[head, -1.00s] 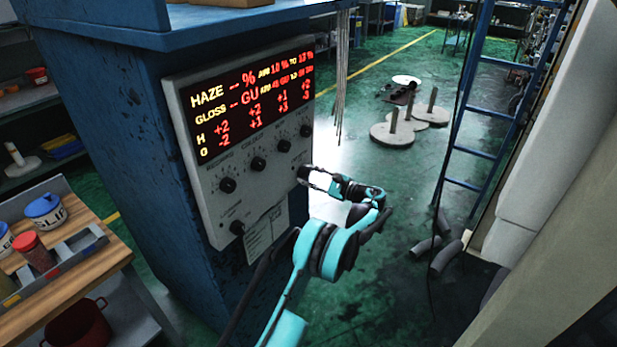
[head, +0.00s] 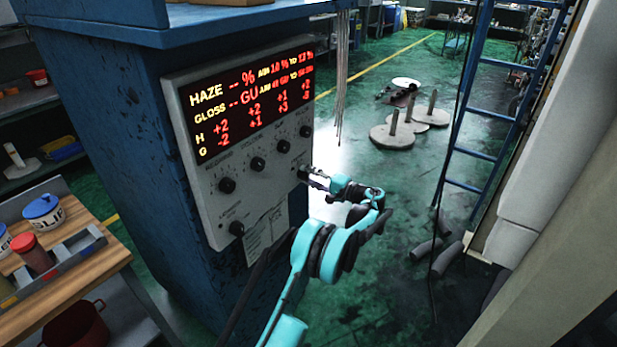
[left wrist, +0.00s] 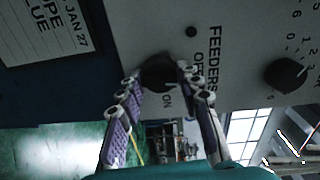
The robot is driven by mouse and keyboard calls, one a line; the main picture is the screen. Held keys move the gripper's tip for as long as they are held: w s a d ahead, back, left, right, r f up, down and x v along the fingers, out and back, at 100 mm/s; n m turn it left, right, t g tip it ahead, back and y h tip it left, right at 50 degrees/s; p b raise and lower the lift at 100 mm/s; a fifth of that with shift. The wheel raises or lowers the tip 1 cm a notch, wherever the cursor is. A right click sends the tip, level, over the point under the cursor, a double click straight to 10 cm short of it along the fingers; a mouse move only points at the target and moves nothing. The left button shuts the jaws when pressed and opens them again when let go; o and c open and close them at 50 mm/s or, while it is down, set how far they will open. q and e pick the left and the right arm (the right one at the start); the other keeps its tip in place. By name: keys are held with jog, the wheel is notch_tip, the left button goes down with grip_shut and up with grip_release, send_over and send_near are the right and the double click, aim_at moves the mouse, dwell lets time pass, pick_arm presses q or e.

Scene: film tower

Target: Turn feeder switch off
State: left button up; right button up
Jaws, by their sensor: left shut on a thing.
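The feeder switch is a black round knob (left wrist: 157,72) on the grey control panel (head: 203,205), with FEEDERS, OFF and ON printed beside it in the left wrist view. Its exact pointer direction is hard to tell. My left gripper (left wrist: 159,80) has its two fingers on either side of the knob and is shut on it. In the head view my left gripper (head: 306,175) is at the panel's lower right edge and hides the switch. My right gripper is not in view.
Other black knobs (head: 257,163) sit to the left on the panel under the red HAZE/GLOSS display (head: 252,105). A paper label (left wrist: 42,28) is fixed beside the switch. A blue ladder (head: 465,150) stands right. A wooden bench (head: 95,265) with pots is left.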

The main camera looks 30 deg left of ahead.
pick_arm(q)
jog(key=shift+n, duration=0.6)
jog(key=o, duration=1.1)
jog(key=shift+o, duration=0.2)
jog(key=s+d, duration=0.1)
jog(key=d, duration=1.1)
jog(key=shift+r, duration=0.25)
